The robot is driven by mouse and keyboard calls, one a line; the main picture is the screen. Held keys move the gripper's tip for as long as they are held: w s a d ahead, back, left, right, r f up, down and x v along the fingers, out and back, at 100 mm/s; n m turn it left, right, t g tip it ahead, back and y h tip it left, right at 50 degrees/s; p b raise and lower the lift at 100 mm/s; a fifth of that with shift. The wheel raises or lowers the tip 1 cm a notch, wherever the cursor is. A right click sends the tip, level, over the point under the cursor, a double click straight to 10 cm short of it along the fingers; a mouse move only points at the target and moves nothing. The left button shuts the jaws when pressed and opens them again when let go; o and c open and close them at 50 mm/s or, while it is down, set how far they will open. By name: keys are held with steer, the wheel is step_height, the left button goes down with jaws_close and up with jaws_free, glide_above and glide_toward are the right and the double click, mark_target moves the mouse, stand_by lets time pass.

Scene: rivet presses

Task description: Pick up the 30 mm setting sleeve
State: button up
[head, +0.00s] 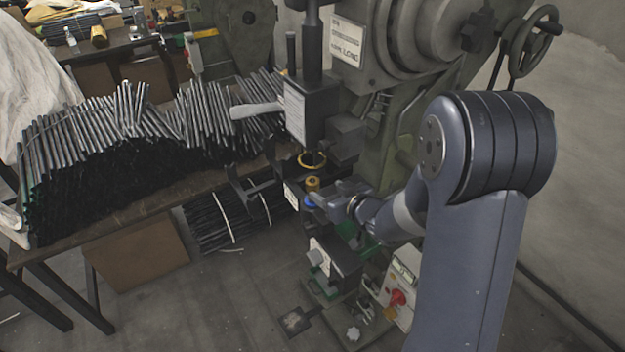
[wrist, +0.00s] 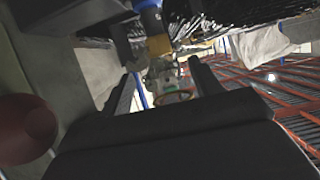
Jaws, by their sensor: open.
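In the head view a small brass-coloured sleeve (head: 313,183) stands at the front of the press's work area, with a blue ring or collar (head: 309,201) just below it. I cannot read a size on either. My gripper (head: 322,196) is right beside them, on their right. In the wrist view my gripper (wrist: 162,70) is open, with two dark fingers apart. A yellow-brass piece (wrist: 159,45) and a blue piece (wrist: 146,5) show beyond the fingertips; nothing is clearly held between the fingers. Whether the fingers straddle the sleeve is hard to tell.
A larger brass ring (head: 312,160) sits just above the sleeve. The green press (head: 395,110) rises behind and right. A table (head: 150,203) bears many dark rods on the left. A control box with a red knob (head: 397,298) is below. Open floor (head: 220,300) lies in front.

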mark_target(315, 182)
steer(key=shift+p+x, duration=0.55)
steer(key=shift+x, duration=3.25)
steer(key=c, duration=1.1)
steer(key=shift+c, duration=0.9)
steer(key=shift+r, duration=0.2)
